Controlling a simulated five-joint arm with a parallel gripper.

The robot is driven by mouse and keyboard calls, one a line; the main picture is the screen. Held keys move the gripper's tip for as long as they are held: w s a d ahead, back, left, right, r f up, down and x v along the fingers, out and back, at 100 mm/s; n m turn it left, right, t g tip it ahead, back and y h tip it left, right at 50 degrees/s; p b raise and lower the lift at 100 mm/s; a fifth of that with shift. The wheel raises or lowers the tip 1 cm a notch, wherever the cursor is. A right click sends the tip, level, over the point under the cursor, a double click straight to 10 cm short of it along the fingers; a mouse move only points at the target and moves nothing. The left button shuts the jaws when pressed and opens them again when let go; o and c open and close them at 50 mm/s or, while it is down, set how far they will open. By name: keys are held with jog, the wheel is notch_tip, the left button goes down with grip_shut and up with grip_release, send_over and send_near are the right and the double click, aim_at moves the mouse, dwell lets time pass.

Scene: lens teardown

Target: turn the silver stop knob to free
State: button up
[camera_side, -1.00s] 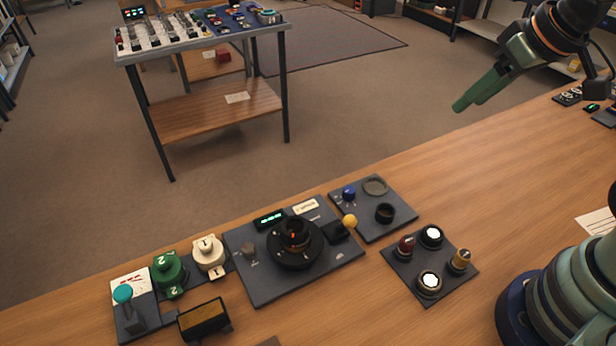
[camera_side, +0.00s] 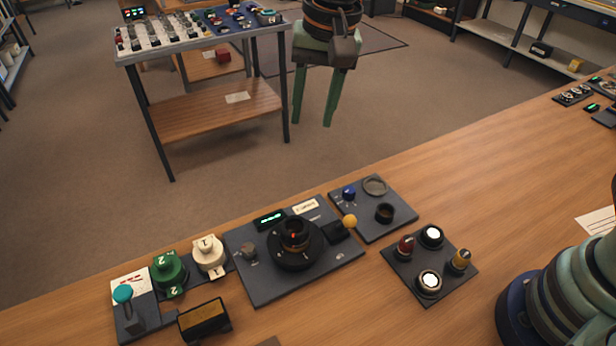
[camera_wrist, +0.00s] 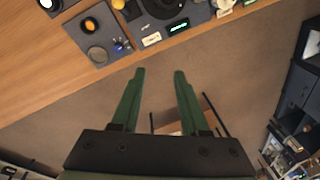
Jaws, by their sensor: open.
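The silver stop knob (camera_side: 249,251) is a small grey knob on the left part of the dark central panel (camera_side: 262,294), left of the black lens ring (camera_side: 295,243). Its exact pointer setting is too small to read. My gripper (camera_side: 313,124) is open and empty, fingers pointing down, high up and appearing above the panel in the side view. In the wrist view the open fingers (camera_wrist: 159,72) show over the floor past the bench edge, with part of the central panel at the top. I cannot make out the silver knob there.
A yellow-tipped lever (camera_side: 349,221) stands on the panel's right side. A white knob (camera_side: 208,252), a green knob (camera_side: 168,270) and a teal-topped lever (camera_side: 123,295) stand left. A small panel with a blue knob (camera_side: 348,193) lies right.

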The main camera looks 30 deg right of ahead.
aim_at(248, 247)
jog(key=s+a+f+m+g+h, duration=0.1)
jog(key=a+f, duration=0.4)
jog(key=a, duration=0.2)
jog(key=s+a+f+m+g, duration=0.1)
jog(key=a+f+m, duration=0.1)
jog(key=a+f, duration=0.35)
jog(key=f, duration=0.3)
jog(key=a+f, duration=0.1)
jog(key=f, duration=0.6)
jog(key=shift+s+a+f, duration=0.2)
jog(key=shift+a+f, duration=0.1)
jog(key=shift+f, duration=0.1)
grip_shut()
